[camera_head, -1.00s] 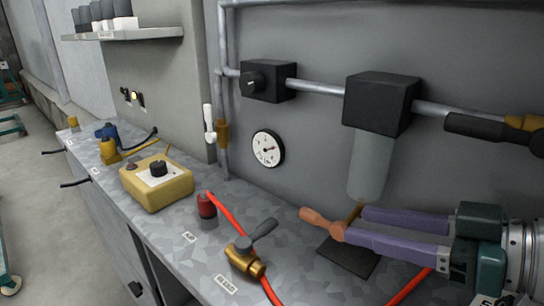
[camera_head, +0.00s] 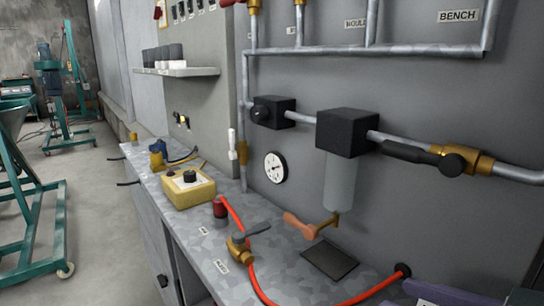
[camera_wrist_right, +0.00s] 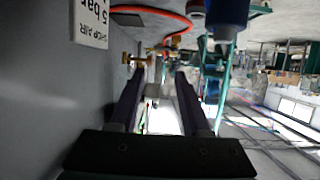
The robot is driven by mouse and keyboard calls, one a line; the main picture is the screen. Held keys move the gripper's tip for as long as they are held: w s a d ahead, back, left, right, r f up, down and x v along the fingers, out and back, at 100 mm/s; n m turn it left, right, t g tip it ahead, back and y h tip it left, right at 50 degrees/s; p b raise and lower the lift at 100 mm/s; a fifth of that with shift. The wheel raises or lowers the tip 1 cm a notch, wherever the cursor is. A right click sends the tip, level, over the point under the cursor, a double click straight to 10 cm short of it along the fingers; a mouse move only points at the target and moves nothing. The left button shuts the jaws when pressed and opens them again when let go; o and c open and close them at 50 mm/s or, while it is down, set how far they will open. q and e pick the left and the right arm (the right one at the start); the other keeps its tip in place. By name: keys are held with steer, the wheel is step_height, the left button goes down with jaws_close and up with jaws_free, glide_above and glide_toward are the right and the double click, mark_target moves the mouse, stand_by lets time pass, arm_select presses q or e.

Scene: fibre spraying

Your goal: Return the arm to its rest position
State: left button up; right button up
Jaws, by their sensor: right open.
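My right gripper (camera_wrist_right: 161,78) is open and empty in the right wrist view, its two dark purple fingers apart with only background between them. In the head view, part of its purple fingers (camera_head: 440,291) shows at the bottom right edge, clear of the bench fittings. The orange drain handle (camera_head: 300,224) sits under the clear filter bowl (camera_head: 338,185), away from the fingers. The black filter head (camera_head: 346,133) is on the wall pipe above. My left gripper is not in view.
The bench holds a yellow control box (camera_head: 188,189), a brass valve (camera_head: 238,252), a red hose (camera_head: 262,285) and a dark pad (camera_head: 329,259). A black-handled valve (camera_head: 418,155) is on the wall pipe. Open floor (camera_head: 95,200) and teal stands (camera_head: 30,190) lie to the left.

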steer(key=s+d+r+m+g+h+p, duration=0.25)
steer(key=s+g+h+p, duration=0.2)
steer(key=s, duration=0.45)
steer(key=s+d+r+m+g+h+p, duration=0.1)
steer(key=s+r+m+g+h+p, duration=0.25)
steer(key=s+p, duration=0.45)
step_height(320, 180, up, 36)
steer(key=s+p, duration=0.1)
steer(key=p, duration=3.2)
steer(key=shift+a+r+n, duration=0.15)
steer(key=shift+a+n, duration=0.1)
steer(key=shift+n, duration=0.15)
steer(key=shift+s, duration=0.1)
